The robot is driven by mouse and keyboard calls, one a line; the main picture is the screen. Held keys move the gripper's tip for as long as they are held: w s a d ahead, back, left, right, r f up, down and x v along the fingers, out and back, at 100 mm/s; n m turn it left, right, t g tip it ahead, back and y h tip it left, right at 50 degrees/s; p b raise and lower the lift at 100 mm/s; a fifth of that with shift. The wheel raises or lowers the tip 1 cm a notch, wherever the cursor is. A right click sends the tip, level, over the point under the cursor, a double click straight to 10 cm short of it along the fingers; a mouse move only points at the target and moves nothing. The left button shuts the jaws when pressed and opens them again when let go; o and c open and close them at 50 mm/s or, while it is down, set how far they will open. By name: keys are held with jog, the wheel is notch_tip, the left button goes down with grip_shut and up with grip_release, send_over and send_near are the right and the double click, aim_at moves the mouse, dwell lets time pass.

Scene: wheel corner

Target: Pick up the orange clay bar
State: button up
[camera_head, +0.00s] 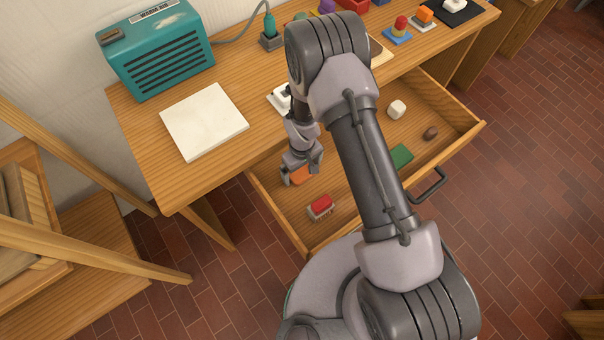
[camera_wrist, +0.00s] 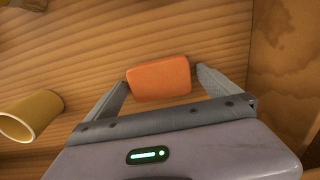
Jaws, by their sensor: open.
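The orange clay bar (camera_wrist: 160,78) lies on the wooden drawer floor in the wrist view. My gripper (camera_wrist: 163,82) is open, with one finger on each side of the bar. The right finger is very close to the bar's right end; I cannot tell whether either finger touches it. In the head view the orange bar (camera_head: 301,174) shows just beside my gripper (camera_head: 301,176), partly hidden by it, inside the open drawer (camera_head: 365,170).
A red-topped brush (camera_head: 321,206), a green block (camera_head: 401,156), a white lump (camera_head: 397,109) and a brown lump (camera_head: 431,133) lie in the drawer. A yellow cup-like thing (camera_wrist: 31,116) is left of my gripper. The drawer wall (camera_wrist: 288,70) is close on the right.

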jog(key=shift+r, duration=0.15)
jog(key=shift+c, duration=0.7)
jog(key=c, duration=1.4)
